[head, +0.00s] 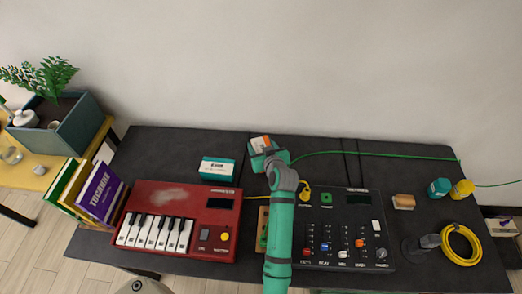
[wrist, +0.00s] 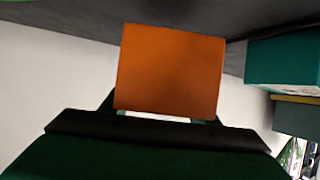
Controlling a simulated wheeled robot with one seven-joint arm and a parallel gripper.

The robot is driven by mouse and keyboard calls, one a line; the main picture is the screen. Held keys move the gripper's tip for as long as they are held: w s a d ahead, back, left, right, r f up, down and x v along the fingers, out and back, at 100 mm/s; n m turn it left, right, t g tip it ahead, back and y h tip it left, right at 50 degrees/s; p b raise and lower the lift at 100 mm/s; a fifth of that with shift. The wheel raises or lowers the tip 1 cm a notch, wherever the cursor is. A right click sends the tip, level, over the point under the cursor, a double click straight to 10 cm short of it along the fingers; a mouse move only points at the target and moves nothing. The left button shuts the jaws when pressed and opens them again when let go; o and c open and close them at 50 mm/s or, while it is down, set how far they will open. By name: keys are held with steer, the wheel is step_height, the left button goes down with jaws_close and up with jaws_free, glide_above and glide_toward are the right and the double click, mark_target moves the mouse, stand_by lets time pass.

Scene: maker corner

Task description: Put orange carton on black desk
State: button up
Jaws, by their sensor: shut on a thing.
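The orange carton (head: 262,141) shows in the head view as a small orange and white block at the end of my arm, near the back edge of the black desk (head: 150,155). My gripper (head: 264,153) is shut on it. In the wrist view the carton's plain orange face (wrist: 170,68) fills the middle, above the dark gripper body (wrist: 155,135). The desk surface (wrist: 70,18) shows behind it at the top. My arm hides part of the carton in the head view, and I cannot tell whether it touches the desk.
A teal and white box (head: 217,168) stands left of the carton and also shows in the wrist view (wrist: 283,62). The red keyboard (head: 180,220) and black mixer (head: 345,230) lie in front. A green cable (head: 370,153) runs right. The desk's back left is clear.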

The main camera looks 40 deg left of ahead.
mark_target(261, 150)
steer(key=shift+w+f, duration=0.25)
steer(key=shift+f, duration=1.45)
steer(key=shift+s+f, duration=0.1)
steer(key=shift+f, duration=0.05)
steer(key=o, duration=1.2)
steer(key=shift+a, duration=0.1)
steer(key=v, duration=1.2)
